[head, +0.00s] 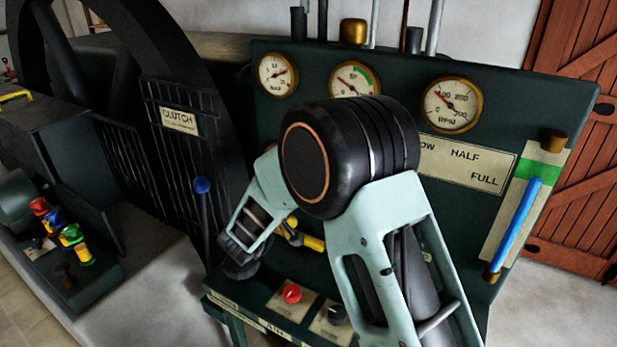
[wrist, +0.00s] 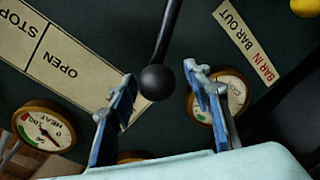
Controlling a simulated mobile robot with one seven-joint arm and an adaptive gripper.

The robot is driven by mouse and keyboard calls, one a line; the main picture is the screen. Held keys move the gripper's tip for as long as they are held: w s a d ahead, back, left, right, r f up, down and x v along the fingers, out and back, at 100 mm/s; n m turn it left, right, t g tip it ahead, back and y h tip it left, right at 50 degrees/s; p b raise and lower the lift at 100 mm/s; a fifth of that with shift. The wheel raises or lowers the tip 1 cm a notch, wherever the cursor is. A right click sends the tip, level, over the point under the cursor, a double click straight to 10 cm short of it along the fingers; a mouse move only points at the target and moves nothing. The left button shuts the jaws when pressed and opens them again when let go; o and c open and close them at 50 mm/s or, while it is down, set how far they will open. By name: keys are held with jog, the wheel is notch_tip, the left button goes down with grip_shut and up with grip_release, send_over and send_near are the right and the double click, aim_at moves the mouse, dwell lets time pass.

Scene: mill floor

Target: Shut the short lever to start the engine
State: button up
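A short black lever with a round ball knob (wrist: 157,82) shows in the wrist view, in front of a cream plate marked STOP and OPEN (wrist: 62,62). My gripper (wrist: 161,80) is open, with one blue-grey finger on each side of the knob. There is a gap on both sides, wider on the right, and I cannot tell how far the knob reaches between the fingers. In the head view my arm covers this part of the dark green panel (head: 275,125), so the lever and the fingers cannot be made out there.
A blue-knobbed lever (head: 201,186) stands left of my arm, by the CLUTCH plate (head: 179,121) and a big wheel. A yellow handle (head: 307,240) is close behind my arm. A red knob (head: 291,293) is below.

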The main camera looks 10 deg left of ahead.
jog(key=v, duration=1.2)
jog(key=shift+r, duration=0.1)
